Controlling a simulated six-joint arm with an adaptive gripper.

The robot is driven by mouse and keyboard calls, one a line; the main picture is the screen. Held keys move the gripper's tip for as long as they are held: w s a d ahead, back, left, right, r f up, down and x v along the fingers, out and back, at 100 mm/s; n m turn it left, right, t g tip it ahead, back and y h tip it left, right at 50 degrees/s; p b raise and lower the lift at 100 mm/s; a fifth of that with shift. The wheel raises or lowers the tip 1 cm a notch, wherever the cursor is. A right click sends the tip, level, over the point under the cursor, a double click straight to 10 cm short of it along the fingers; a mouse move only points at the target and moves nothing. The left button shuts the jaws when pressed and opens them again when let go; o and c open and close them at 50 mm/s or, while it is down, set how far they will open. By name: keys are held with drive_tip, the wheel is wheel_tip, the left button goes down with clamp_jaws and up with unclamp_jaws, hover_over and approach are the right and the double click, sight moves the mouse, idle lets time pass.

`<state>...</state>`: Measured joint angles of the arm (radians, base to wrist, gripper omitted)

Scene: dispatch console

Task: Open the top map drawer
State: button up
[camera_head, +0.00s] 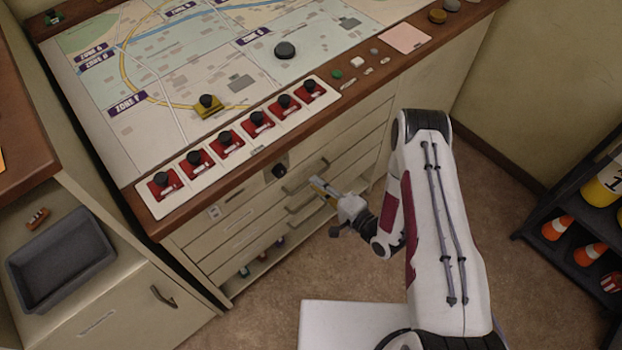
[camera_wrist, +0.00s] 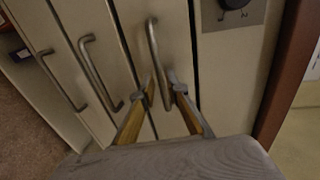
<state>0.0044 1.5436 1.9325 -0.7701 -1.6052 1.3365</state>
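The top map drawer (camera_head: 252,205) is a cream front below the console's wooden edge, and it looks shut. Its grey bar handle (camera_head: 303,178) also shows in the wrist view (camera_wrist: 152,42), beside the panel with the dark knob. My gripper (camera_head: 318,186) is at the drawer fronts, close to this handle. In the wrist view my gripper (camera_wrist: 163,92) has its two yellow-padded fingers apart, one on each side of the handle's near end. A gap shows between the fingers and the bar; I cannot tell whether either one touches it.
Lower drawer handles (camera_wrist: 92,70) lie close beside my gripper. Red switches (camera_head: 228,142) line the console top. A dark shelf with cones (camera_head: 557,228) stands right. The carpet (camera_head: 270,290) before the drawers is partly clear.

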drive_tip(key=shift+x, duration=1.85)
clamp_jaws()
drive_tip(key=shift+s+d, duration=0.1)
drive_tip(key=shift+d, duration=0.05)
drive_tip(key=f+v, duration=0.3)
drive_tip(key=v, duration=1.2)
drive_tip(key=s+d+f+v, duration=0.1)
drive_tip(key=f+v, duration=0.2)
drive_tip(key=v, duration=1.1)
drive_tip(key=shift+s+d, duration=0.25)
unclamp_jaws()
